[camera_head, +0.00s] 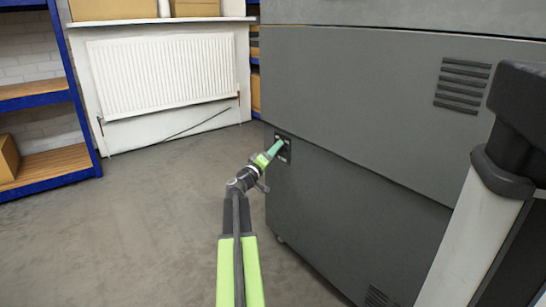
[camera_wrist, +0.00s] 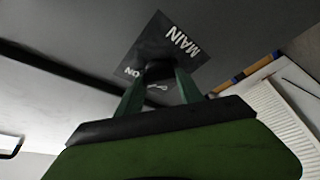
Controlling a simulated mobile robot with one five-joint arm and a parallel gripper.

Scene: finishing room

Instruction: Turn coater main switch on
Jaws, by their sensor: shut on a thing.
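The coater (camera_head: 370,100) is a large dark grey cabinet filling the right of the head view. The main switch's small dark plate (camera_head: 287,157) is on its side near the left edge. In the wrist view the plate (camera_wrist: 181,37) reads "MAIN", with "ON" near its lower left edge. My gripper (camera_head: 278,146) is at the plate. In the wrist view its two green fingers (camera_wrist: 160,76) are shut on the dark switch knob (camera_wrist: 158,67). The fingers partly hide the knob and the lower lettering, so I cannot tell which position the knob points to.
A white radiator (camera_head: 165,75) is on the back wall, under a ledge with cardboard boxes (camera_head: 112,9). A blue-framed shelf (camera_head: 45,165) with wooden boards stands at the left. The grey floor (camera_head: 150,230) between the shelf and the coater is clear.

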